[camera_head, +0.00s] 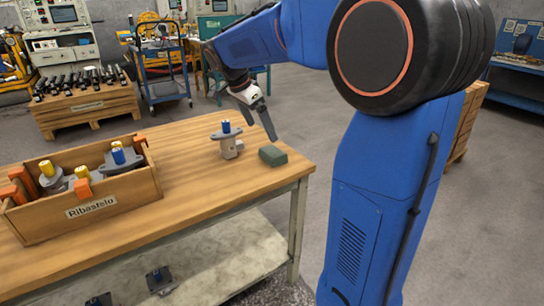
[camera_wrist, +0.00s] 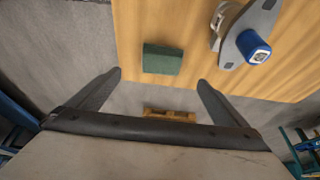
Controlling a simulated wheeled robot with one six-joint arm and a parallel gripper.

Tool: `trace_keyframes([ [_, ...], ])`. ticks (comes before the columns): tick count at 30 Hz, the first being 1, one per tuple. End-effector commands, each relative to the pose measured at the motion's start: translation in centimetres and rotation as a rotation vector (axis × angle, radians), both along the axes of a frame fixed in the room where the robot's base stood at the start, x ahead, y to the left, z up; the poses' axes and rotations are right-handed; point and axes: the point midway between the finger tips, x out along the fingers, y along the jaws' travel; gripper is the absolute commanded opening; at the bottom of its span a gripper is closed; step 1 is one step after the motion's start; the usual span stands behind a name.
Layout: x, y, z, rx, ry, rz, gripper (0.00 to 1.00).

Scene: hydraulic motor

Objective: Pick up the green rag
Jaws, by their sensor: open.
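The green rag (camera_head: 273,155) is a small folded dark green block. It lies flat on the wooden table (camera_head: 200,178) near its right end. It also shows in the wrist view (camera_wrist: 162,59), ahead of and between the two fingers. My gripper (camera_head: 260,122) hangs above the table near the rag, its fingers apart and empty. In the wrist view the gripper (camera_wrist: 160,82) is open with a wide gap, and the rag is beyond the fingertips, not touched.
A grey hydraulic motor with a blue cap (camera_head: 227,138) stands just left of the rag. A wooden crate labelled Ribasteio (camera_head: 110,200) holds several motor parts at the table's left. The table's right edge is close to the rag. A blue cart (camera_head: 165,85) stands behind.

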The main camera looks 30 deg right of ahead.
Motion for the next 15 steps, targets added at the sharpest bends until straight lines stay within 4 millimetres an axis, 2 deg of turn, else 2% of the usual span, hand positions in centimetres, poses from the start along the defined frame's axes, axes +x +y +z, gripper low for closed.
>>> trace_keyframes([
  [3, -0.1, -0.9, -2.0, 0.000, 0.004, -0.002, 0.98],
  [9, 0.0, -2.0, -4.7, 0.001, 0.003, 0.000, 0.98],
  [15, 0.1, -2.4, -5.8, 0.001, 0.001, 0.001, 0.98],
])
